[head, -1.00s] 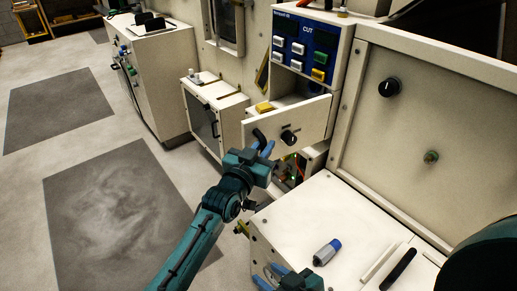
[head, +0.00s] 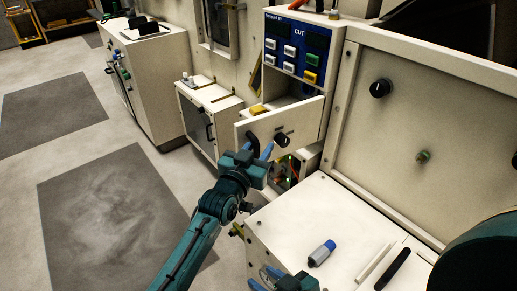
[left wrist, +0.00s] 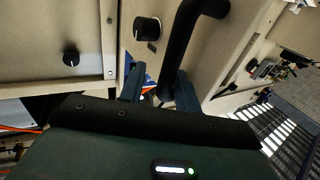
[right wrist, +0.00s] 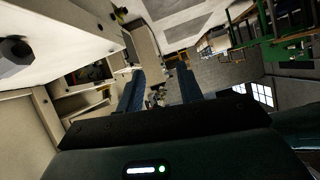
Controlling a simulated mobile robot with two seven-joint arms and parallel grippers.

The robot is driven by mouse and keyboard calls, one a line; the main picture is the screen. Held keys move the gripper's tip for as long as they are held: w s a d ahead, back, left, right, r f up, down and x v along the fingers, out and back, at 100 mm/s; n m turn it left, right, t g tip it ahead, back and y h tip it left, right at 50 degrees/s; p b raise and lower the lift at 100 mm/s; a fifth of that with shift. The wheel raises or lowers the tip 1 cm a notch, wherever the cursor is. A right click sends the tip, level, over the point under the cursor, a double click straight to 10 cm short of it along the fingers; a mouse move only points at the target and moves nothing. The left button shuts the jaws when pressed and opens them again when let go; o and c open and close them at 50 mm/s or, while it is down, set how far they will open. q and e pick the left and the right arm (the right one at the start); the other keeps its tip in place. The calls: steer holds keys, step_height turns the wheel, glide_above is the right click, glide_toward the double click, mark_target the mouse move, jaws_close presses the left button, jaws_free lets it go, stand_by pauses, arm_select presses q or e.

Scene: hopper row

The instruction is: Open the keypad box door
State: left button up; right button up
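The keypad box (head: 334,76) has a blue panel of buttons labelled CUT. Below the panel, its cream door (head: 304,121) stands swung outward, with a dark opening behind it. The door carries a black knob (head: 282,140) and a black bar handle (head: 252,137). My left gripper (head: 260,149) is at the handle. In the left wrist view, the handle (left wrist: 192,40) runs down to between the two blue fingers (left wrist: 159,88), which are apart; contact is unclear. My right gripper (head: 268,278) is low in the head view, away from the door; the right wrist view shows its fingers (right wrist: 161,92) apart and empty.
A white bench top (head: 300,218) in front holds a blue-grey marker (head: 321,253) and a black bar (head: 393,269). A large panel (head: 405,118) with a knob stands at the right. A low cabinet (head: 207,103) stands left of the door. Floor at the left is clear.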

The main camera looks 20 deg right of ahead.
arm_select(q)
steer(key=shift+a, duration=0.1)
